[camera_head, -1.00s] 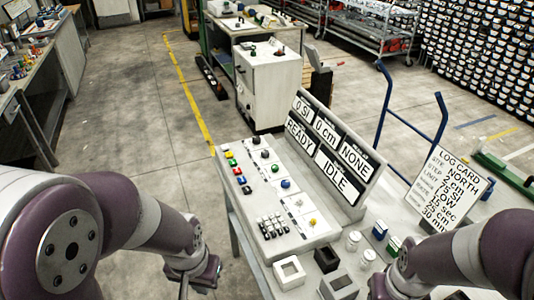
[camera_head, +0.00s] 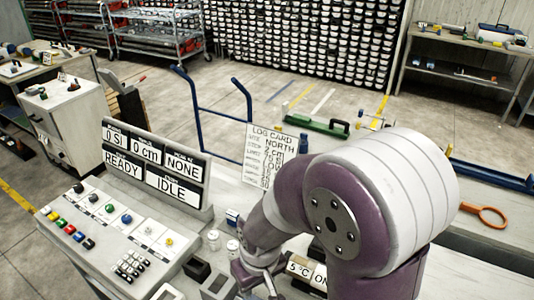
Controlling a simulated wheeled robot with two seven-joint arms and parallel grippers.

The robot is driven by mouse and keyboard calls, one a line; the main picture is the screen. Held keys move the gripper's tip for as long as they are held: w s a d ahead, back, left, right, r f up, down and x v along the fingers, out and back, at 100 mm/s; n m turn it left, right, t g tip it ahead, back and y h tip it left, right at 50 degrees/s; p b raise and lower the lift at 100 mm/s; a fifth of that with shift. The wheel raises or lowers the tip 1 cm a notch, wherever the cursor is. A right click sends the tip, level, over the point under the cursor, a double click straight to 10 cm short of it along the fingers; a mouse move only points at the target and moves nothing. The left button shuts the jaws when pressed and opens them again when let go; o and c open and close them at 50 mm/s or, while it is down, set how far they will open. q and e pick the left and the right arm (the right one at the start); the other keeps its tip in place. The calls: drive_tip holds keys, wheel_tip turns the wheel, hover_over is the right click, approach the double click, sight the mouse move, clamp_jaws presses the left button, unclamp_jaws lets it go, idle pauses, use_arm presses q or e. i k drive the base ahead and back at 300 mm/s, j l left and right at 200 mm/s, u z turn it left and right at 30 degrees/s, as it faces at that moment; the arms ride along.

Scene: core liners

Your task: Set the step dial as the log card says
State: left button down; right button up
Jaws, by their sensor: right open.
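The log card (camera_head: 271,155) stands upright behind the bench; its step line seems to read 2 cm, and its lower lines are too small to read surely. The console (camera_head: 120,235) at left carries several small knobs, including a black one (camera_head: 78,188), a green one (camera_head: 110,208) and a blue one (camera_head: 126,219). Their labels are too small to tell which is the step dial. The display panel (camera_head: 155,165) shows 0 SI, 0 cm, NONE, READY and IDLE. My right gripper (camera_head: 260,285) is open, low in the picture, right of the console and apart from the knobs. My left gripper is out of view.
Coloured buttons (camera_head: 68,230) and a keypad (camera_head: 131,264) sit on the console. Small white jars (camera_head: 233,247) and a dark open block (camera_head: 196,268) stand between console and gripper. A small display (camera_head: 306,273) is partly behind my arm. An orange-ringed tool (camera_head: 492,216) lies at right.

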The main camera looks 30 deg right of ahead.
sight(92, 198)
drive_tip(key=j+z, duration=0.1)
drive_tip(key=z, duration=0.3)
drive_tip(key=i+j+z, duration=0.1)
drive_tip(key=z, duration=0.25)
drive_tip(key=j+z, duration=0.15)
drive_tip(key=z, duration=0.25)
drive_tip(key=i+j+z, duration=0.1)
drive_tip(key=z, duration=0.25)
drive_tip(key=j+z, duration=0.2)
drive_tip(key=j, duration=0.3)
drive_tip(key=j+z, duration=0.15)
drive_tip(key=j, duration=0.4)
drive_tip(key=j+z, duration=0.2)
drive_tip(key=j, duration=0.3)
drive_tip(key=k+j+z, duration=0.2)
drive_tip(key=j, duration=0.3)
drive_tip(key=j+z, duration=0.2)
drive_tip(key=j, duration=0.3)
drive_tip(key=k+j, duration=0.1)
drive_tip(key=j, duration=0.2)
drive_tip(key=k+j, duration=0.1)
drive_tip(key=j, duration=0.2)
drive_tip(key=k+j, duration=0.1)
drive_tip(key=j, duration=0.2)
